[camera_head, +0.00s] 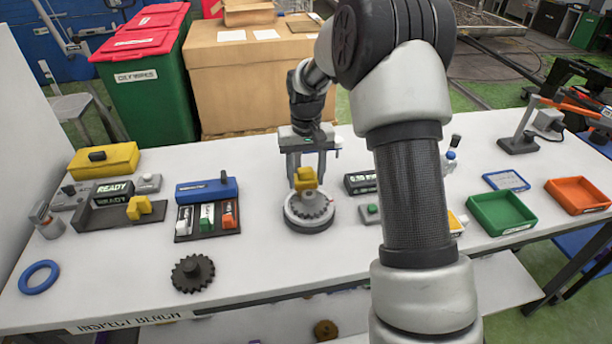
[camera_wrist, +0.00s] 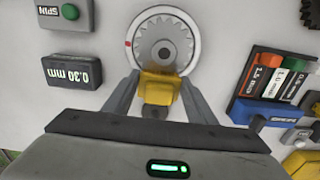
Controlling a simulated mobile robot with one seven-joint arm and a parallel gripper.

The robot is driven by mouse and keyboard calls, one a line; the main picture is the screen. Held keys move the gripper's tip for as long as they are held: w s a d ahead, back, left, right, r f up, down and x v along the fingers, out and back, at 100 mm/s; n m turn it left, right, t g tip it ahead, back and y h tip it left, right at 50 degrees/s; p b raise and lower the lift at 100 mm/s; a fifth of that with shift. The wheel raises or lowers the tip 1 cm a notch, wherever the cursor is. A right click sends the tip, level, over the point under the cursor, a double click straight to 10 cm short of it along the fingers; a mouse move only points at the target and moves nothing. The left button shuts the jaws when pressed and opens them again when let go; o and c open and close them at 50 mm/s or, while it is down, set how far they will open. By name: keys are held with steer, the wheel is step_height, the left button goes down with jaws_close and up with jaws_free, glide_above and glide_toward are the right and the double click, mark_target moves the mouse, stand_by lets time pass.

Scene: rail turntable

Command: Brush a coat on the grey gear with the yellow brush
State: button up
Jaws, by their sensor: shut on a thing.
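My gripper (camera_head: 305,184) is shut on the yellow brush (camera_head: 306,174), a small yellow block between its two fingers. The grey gear (camera_head: 314,206) lies flat on a round pale turntable (camera_head: 306,226). The brush is over the gear's far side in the head view. In the wrist view the yellow brush (camera_wrist: 158,86) overlaps the near edge of the grey gear (camera_wrist: 163,40); I cannot tell whether it touches. A red mark shows on the turntable's rim (camera_wrist: 128,44). The brush's underside is hidden.
A dark gear (camera_head: 193,273) and blue ring (camera_head: 39,277) lie at the front left. Left of the turntable is a rack with coloured blocks (camera_head: 207,216). A 0.30 mm display (camera_wrist: 75,72) and green SPIN button (camera_wrist: 70,12) are beside it. Green (camera_head: 500,214) and orange (camera_head: 578,195) trays stand right.

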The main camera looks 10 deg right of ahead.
steer(key=shift+f+b, duration=0.35)
steer(key=shift+f, duration=0.25)
steer(key=shift+s, duration=0.45)
stand_by(0.4)
steer(key=shift+w, duration=0.15)
stand_by(3.1)
steer(key=shift+w+p, duration=0.3)
steer(key=shift+p, duration=0.05)
steer(key=shift+s, duration=0.2)
steer(key=shift+s, duration=0.25)
steer(key=shift+w, duration=0.25)
stand_by(0.4)
steer(key=shift+w, duration=0.2)
steer(key=shift+r, duration=0.1)
